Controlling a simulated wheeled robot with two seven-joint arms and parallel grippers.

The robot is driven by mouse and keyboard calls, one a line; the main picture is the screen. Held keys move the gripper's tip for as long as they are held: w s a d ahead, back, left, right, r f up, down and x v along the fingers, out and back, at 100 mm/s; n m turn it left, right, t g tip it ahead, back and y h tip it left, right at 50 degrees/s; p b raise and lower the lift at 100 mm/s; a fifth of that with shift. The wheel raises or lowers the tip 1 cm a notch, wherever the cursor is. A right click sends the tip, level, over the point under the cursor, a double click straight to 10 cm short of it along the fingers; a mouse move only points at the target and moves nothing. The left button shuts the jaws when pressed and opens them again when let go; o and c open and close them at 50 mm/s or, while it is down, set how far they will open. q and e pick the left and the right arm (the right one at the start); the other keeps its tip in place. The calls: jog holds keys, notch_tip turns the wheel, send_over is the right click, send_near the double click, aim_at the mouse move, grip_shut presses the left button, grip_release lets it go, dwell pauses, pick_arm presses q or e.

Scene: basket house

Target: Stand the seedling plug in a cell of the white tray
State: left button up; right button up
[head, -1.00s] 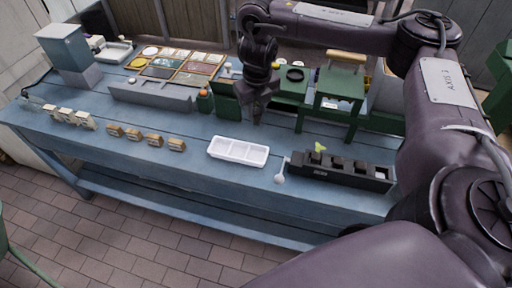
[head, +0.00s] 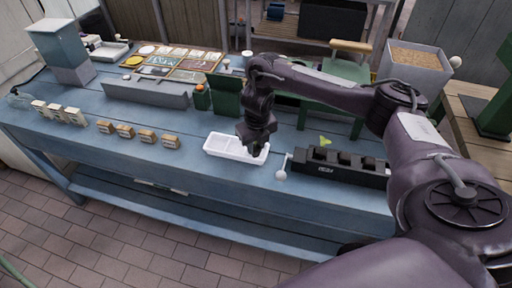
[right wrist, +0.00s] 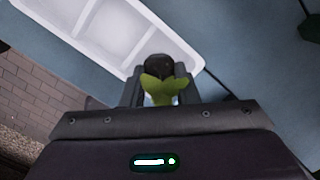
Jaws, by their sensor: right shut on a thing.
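My right gripper (head: 257,152) is above the right end of the white tray (head: 210,146) in the head view. The white tray, with a row of empty-looking cells, also shows in the right wrist view (right wrist: 75,18). The plug is at the tray's near-right edge there; its height over the tray is unclear. My left gripper is out of view.
A black block holder (head: 340,178) with dark plugs stands right of the tray, with a green sprout (head: 325,140) at its back. A white spoon-like thing (head: 281,174) lies between. Small tan blocks (head: 147,136) stand at left. A green stand (head: 345,85) is behind.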

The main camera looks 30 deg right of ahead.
jog(key=shift+f, duration=0.15)
jog(key=o, duration=0.7)
jog(key=r+p, duration=0.2)
jog(key=r, duration=0.2)
jog(key=s+r+p, duration=0.1)
jog(key=r, duration=0.3)
jog(key=r+p, duration=0.2)
jog(key=r, duration=0.2)
jog(key=shift+s+a+r+p, duration=0.15)
jog(key=shift+a+p, duration=0.1)
jog(key=shift+p, duration=0.1)
jog(key=shift+a, duration=0.1)
